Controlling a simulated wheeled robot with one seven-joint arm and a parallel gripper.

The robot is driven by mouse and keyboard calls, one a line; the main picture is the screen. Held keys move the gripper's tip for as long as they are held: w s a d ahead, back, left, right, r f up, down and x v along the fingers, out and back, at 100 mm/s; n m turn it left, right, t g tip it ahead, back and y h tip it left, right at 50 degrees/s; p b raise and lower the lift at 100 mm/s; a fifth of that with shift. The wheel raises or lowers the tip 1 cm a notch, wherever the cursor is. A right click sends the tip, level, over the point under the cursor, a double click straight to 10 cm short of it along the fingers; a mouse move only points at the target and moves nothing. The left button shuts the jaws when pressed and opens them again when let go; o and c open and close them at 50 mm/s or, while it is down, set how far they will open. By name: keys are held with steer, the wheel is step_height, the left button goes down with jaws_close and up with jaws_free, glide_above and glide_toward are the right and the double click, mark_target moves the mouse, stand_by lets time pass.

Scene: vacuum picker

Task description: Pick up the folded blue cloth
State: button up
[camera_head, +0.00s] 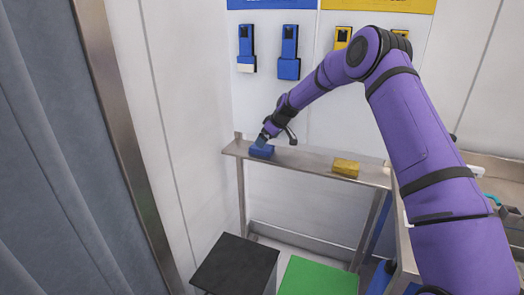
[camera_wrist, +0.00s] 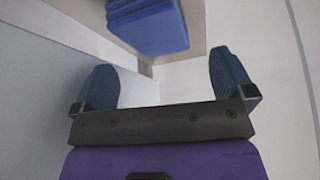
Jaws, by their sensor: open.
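The folded blue cloth (camera_head: 262,151) lies on the left end of a narrow metal shelf (camera_head: 308,163) in the head view. In the wrist view the blue cloth (camera_wrist: 150,27) shows as stacked layers at the top, beyond the fingertips. My gripper (camera_head: 266,138) is over the left end of the shelf, close to the cloth. In the wrist view my gripper (camera_wrist: 166,80) has its two dark blue fingers spread wide with nothing between them. The head view does not show clearly whether a finger touches the cloth.
A folded yellow cloth (camera_head: 345,167) lies farther right on the shelf. Blue holders (camera_head: 289,53) and yellow ones hang on the wall behind. A black box top (camera_head: 236,265) and a green one (camera_head: 318,277) stand below. A grey curtain (camera_head: 60,150) is at the left.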

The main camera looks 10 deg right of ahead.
steer(key=shift+x, duration=2.65)
steer(key=shift+w+d, duration=0.15)
steer(key=shift+d, duration=0.05)
steer(key=c, duration=0.9)
